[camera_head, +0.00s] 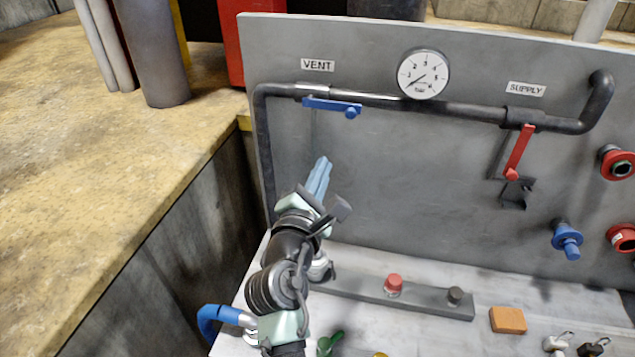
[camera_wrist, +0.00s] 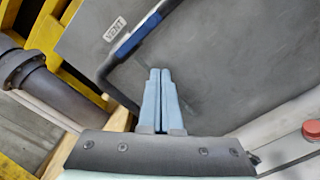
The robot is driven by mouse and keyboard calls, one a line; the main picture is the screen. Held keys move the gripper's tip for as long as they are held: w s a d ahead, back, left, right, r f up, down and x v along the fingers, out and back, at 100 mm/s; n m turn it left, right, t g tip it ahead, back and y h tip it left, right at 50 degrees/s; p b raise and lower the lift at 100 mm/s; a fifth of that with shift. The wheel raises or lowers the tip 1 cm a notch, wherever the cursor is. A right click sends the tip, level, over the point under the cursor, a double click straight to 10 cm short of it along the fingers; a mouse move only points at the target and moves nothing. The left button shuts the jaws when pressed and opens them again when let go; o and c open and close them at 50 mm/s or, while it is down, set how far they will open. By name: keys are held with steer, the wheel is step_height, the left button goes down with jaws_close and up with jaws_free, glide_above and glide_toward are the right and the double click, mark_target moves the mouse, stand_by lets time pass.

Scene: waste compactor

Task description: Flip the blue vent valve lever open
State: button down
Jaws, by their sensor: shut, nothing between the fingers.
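In the wrist view my fingertips (camera_wrist: 160,71) appear short of the lever and pipe.
The grey panel (camera_head: 420,180) also carries a round gauge (camera_head: 424,74), a red supply lever (camera_head: 519,152) hanging down, and blue and red fittings at the right. A bar with a red button (camera_head: 393,285) and an orange block (camera_head: 508,320) are on the bench below.

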steer(key=shift+v, duration=1.2)
steer(key=shift+w+a, duration=0.1)
steer(key=s+a+r+m+t+y+b, duration=0.1)
steer(key=s+r+m+t+b, duration=0.15)
steer(key=r+m, duration=0.6)
steer(key=s+a+r+m+t+y+b, duration=0.1)
steer(key=s+r+m+t, duration=0.3)
steer(key=r, duration=0.8)
steer(key=s+a+r+m+t+y+b, duration=0.1)
steer(key=s+r+m+t+y, duration=0.2)
steer(key=s+r+m, duration=0.7)
steer(key=s+r+y, duration=0.1)
steer(key=s+r, duration=0.3)
steer(key=shift+a+t, duration=0.25)
steer(key=shift+t, duration=0.1)
